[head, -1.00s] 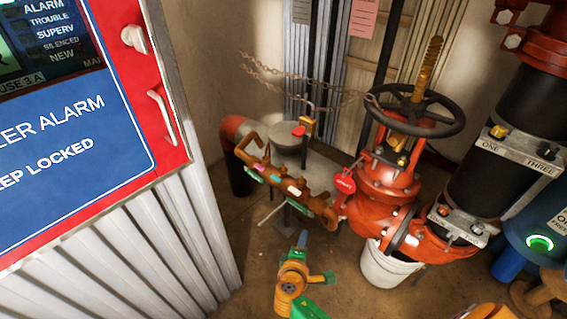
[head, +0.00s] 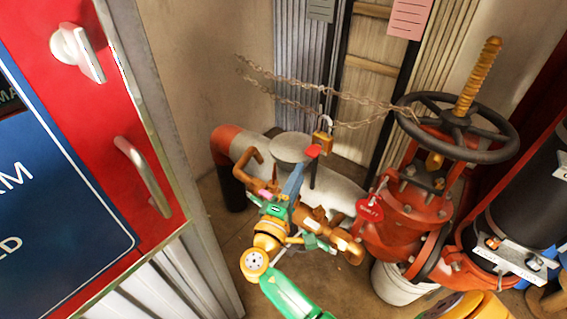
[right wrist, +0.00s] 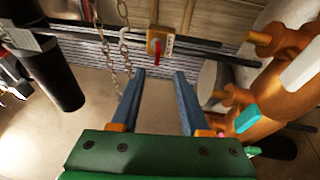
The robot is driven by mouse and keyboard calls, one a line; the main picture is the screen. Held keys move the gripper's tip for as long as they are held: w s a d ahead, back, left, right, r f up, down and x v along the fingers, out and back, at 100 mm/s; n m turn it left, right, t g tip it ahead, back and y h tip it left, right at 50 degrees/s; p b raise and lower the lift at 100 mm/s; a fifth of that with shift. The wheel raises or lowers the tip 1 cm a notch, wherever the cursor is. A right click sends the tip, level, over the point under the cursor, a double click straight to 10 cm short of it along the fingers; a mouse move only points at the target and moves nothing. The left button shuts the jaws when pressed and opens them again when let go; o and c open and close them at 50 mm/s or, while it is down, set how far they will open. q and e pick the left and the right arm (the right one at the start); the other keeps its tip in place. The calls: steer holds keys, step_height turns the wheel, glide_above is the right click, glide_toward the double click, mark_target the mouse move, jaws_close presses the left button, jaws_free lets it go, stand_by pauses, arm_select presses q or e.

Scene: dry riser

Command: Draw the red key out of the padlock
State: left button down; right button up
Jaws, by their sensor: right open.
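The brass padlock (head: 326,136) hangs by its shackle on a rusty chain in the head view, in front of the corrugated panel. The red key (head: 313,151) sits in its lower front. In the right wrist view the padlock (right wrist: 168,41) and the red key (right wrist: 156,50) show beyond the fingertips, near the middle of the gap. My right gripper (head: 294,180) is below and left of the key in the head view. Its two blue fingers (right wrist: 158,76) are apart and empty in the wrist view, not touching the key. My left gripper is not in view.
The chain (head: 365,122) runs to the black handwheel (head: 458,128) of a red valve. A round red tag (head: 369,209) hangs at the valve. Orange pipework (head: 345,243) lies close to my right gripper. A red alarm cabinet (head: 95,110) fills the left side.

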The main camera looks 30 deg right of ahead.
mark_target(312, 152)
steer(key=shift+w+d, duration=0.1)
steer(key=shift+w, duration=0.1)
steer(key=shift+d+r, duration=0.2)
steer(key=shift+d, duration=0.05)
steer(key=shift+w+d+r, duration=0.15)
steer(key=shift+d, duration=0.35)
steer(key=shift+w+d+r, duration=0.15)
steer(key=shift+d, duration=0.3)
arm_select(q)
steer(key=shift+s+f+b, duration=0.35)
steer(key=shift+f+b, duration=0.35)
steer(key=shift+b, duration=0.05)
arm_select(e)
steer(key=shift+x, duration=2.95)
steer(key=shift+f, duration=0.1)
steer(key=shift+c, duration=0.2)
jaws_close()
steer(key=shift+a, duration=0.1)
